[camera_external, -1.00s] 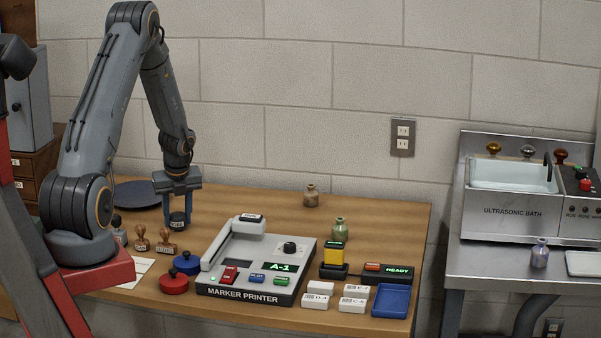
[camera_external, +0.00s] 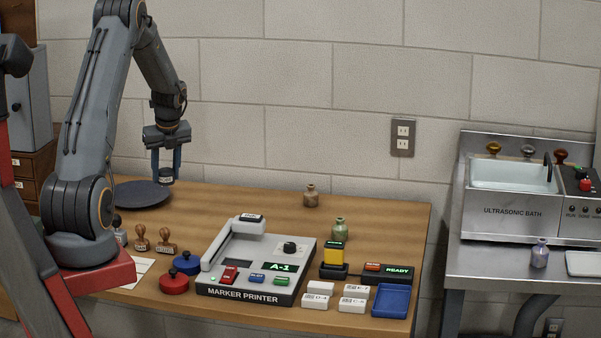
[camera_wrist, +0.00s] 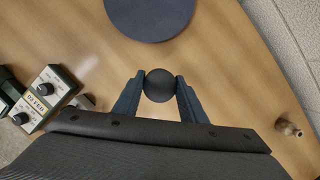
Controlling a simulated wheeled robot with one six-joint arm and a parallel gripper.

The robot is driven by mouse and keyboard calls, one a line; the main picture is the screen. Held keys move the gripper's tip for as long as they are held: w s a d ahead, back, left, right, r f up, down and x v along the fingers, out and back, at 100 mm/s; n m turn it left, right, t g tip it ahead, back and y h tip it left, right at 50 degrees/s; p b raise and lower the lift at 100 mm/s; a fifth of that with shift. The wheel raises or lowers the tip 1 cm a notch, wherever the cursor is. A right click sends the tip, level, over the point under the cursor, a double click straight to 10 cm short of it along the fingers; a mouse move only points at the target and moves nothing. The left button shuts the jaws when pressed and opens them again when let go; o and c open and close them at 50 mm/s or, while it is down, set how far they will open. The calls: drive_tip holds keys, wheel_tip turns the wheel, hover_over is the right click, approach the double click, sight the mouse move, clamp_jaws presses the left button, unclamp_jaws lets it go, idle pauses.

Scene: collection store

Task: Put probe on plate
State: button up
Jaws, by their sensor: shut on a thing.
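My gripper (camera_external: 165,172) is shut on a small dark, round-topped thing, which I take to be the probe (camera_wrist: 159,85). In the wrist view its black round top sits between the two blue-grey fingertips. In the external view the fingers partly hide it, and it hangs above the table, clear of the wood. The plate (camera_external: 141,195) is a flat dark blue-grey disc on the table's back left. In the wrist view the plate (camera_wrist: 150,18) is cut by the top edge, ahead of the fingers, and the probe is not over it.
Two wooden-handled stamps (camera_external: 166,242) and a blue ink pad (camera_external: 187,264) stand in front. A marker printer (camera_external: 243,295) fills the table's middle. Small bottles (camera_external: 311,196) stand farther right. The wood between plate and bottles is clear.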

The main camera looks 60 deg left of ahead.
drive_tip(key=s+a+r+n, duration=0.1)
drive_tip(key=s+a+n, duration=0.2)
drive_tip(key=a, duration=1.1)
drive_tip(key=p, duration=0.3)
approach(140, 197)
drive_tip(key=shift+g, duration=0.4)
drive_tip(key=x, duration=0.5)
drive_tip(key=shift+w+a+f, duration=0.15)
drive_tip(key=shift+w+f, duration=0.05)
drive_tip(key=shift+w, duration=0.15)
drive_tip(key=shift+f, duration=0.15)
drive_tip(key=o, duration=1.1)
drive_tip(key=shift+c, duration=0.2)
drive_tip(key=b+v, duration=0.3)
drive_tip(key=v, duration=0.9)
